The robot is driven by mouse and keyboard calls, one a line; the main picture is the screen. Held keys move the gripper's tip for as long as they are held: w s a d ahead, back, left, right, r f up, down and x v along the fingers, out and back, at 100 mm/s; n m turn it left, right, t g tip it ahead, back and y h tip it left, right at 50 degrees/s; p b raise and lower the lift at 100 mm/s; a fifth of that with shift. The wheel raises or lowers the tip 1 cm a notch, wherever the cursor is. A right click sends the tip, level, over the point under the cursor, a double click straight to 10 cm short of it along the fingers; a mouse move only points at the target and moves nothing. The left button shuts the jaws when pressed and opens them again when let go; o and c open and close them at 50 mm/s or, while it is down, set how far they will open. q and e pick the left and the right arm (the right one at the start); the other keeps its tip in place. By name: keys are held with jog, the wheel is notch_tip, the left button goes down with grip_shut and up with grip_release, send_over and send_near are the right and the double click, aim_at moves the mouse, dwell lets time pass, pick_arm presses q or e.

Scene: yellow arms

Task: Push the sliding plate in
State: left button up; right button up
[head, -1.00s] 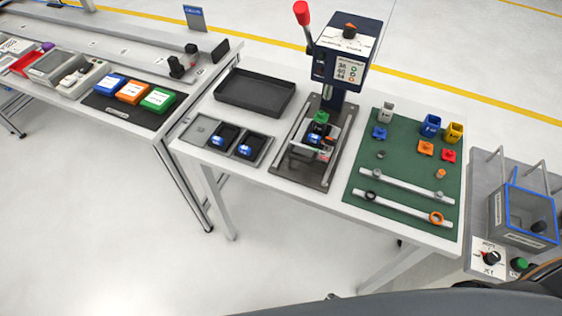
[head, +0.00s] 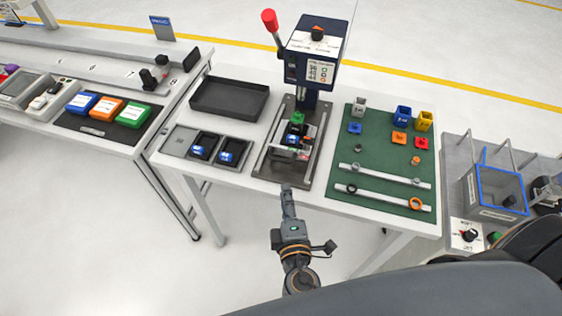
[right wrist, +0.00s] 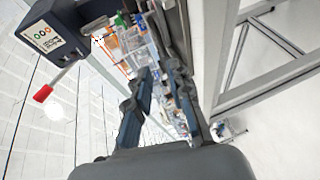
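The sliding plate (head: 287,156) is low on the base of the press (head: 313,47), toward its front edge. A dark part with a blue label and a green-topped piece sit at the plate, below the press head. My right gripper (head: 286,188) is just in front of the press base, near the table's front edge, and looks apart from the plate. In the right wrist view its two fingers (right wrist: 159,70) are spread with nothing between them. The press head (right wrist: 52,38) also shows there at the upper left. My left gripper is not in view.
A dark empty tray (head: 229,99) and a grey tray (head: 178,141) with two dark blue-labelled parts lie left of the press. A green mat (head: 375,160) with rails, coloured blocks and rings lies right. A blue-edged box (head: 497,190) stands far right.

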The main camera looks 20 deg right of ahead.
aim_at(280, 161)
jog(key=p+x, duration=0.2)
jog(key=x, duration=0.8)
jog(key=shift+w+p, duration=0.15)
jog(key=shift+p, duration=0.2)
jog(key=shift+w+d+f, duration=0.15)
jog(key=shift+w+f, duration=0.05)
jog(key=shift+w, duration=0.5)
grip_shut()
